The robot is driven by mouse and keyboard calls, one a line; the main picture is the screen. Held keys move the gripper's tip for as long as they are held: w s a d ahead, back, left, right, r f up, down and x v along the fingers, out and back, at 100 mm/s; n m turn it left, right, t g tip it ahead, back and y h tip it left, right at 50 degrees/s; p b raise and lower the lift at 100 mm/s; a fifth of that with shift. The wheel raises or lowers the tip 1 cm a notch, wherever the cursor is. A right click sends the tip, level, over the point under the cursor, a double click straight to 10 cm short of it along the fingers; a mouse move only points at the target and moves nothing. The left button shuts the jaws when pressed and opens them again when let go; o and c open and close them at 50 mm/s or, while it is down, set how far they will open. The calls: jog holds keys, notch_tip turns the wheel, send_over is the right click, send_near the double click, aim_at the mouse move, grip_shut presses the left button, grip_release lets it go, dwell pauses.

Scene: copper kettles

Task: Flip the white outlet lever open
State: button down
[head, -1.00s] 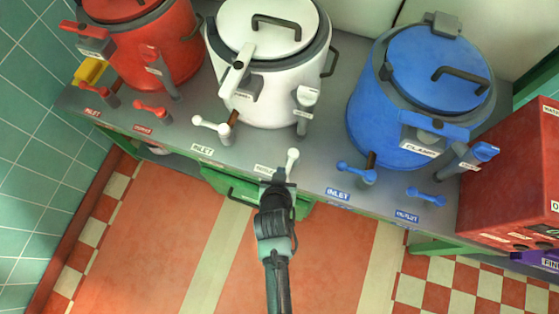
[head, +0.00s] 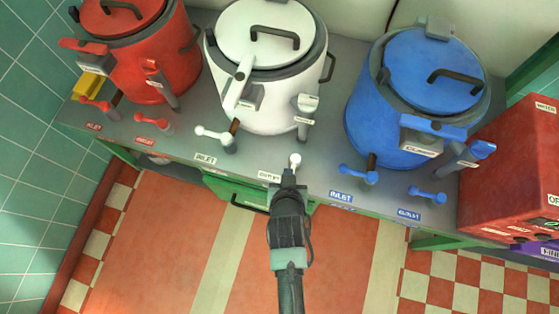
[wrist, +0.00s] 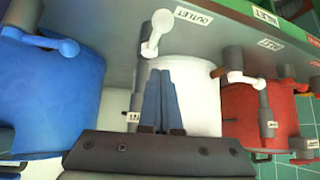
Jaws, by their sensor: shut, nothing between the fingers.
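The white outlet lever (head: 295,161) sits at the front edge of the counter, by the OUTLET label below the white kettle (head: 268,85). Its lower part is hidden behind my gripper in the head view. In the wrist view the lever (wrist: 157,32) shows whole, with a rounded knob just beyond my fingertips. My gripper (head: 288,178) is shut and empty, right in front of the lever. The closed fingers (wrist: 161,72) point at the lever in the wrist view. I cannot tell whether they touch it.
The white inlet lever (head: 212,134) stands to the left. The red kettle (head: 140,60) is at the left, and the blue kettle (head: 400,110) with its blue levers (head: 427,196) at the right. A red box (head: 515,165) stands far right. The floor in front is clear.

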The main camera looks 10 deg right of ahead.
jog(key=shift+s+d+r, duration=0.25)
jog(key=shift+s+r, duration=0.2)
jog(key=shift+r, duration=0.15)
jog(key=shift+s+d+r, duration=0.2)
jog(key=shift+s+r, duration=0.25)
jog(key=shift+r, duration=0.15)
